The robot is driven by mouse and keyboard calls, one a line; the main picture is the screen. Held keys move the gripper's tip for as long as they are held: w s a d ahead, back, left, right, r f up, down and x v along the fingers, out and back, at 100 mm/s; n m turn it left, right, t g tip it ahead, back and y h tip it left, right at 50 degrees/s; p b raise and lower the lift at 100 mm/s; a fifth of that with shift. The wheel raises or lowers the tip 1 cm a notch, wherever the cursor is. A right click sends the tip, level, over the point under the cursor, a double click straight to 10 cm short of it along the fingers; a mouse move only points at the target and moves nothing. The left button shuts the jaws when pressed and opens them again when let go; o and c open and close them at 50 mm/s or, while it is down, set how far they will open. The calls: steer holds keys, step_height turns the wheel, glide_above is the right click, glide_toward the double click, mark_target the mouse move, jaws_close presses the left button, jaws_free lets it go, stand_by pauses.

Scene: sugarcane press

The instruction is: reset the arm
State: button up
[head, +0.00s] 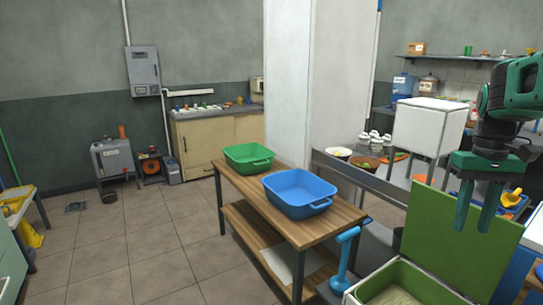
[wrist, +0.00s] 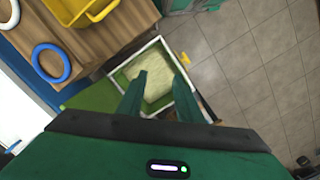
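My gripper (head: 473,222) hangs at the right of the head view with its green fingers pointing down. The fingers are apart with nothing between them, so it is open and empty. In the wrist view my gripper (wrist: 159,78) also shows two separated fingers. Behind and below them is an open bin (wrist: 118,78) with pale contents. The same bin (head: 358,298) shows at the bottom right of the head view, its green lid (head: 440,238) standing raised behind it. The gripper is above the bin and not visibly touching it.
A wooden table (head: 238,194) holds a green tub (head: 248,163) and a blue tub (head: 300,205). A blue scoop-like tool (head: 344,262) stands by its near end. In the wrist view, a yellow tray (wrist: 52,75) and blue ring (wrist: 51,63) lie on wood. Tiled floor at left is largely clear.

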steer(key=s+a+f+m, duration=0.1)
steer(key=s+a+f, duration=0.1)
steer(key=s, duration=0.3)
steer(key=s+a+f+m, duration=0.1)
steer(key=s+a+f, duration=0.2)
steer(key=s+f, duration=0.2)
steer(key=s+a+f+m+t, duration=0.1)
steer(key=s+a+f, duration=0.1)
steer(key=s, duration=0.4)
steer(key=shift+s+a+f, duration=0.2)
steer(key=shift+a+f, duration=0.2)
steer(key=shift+f, duration=0.25)
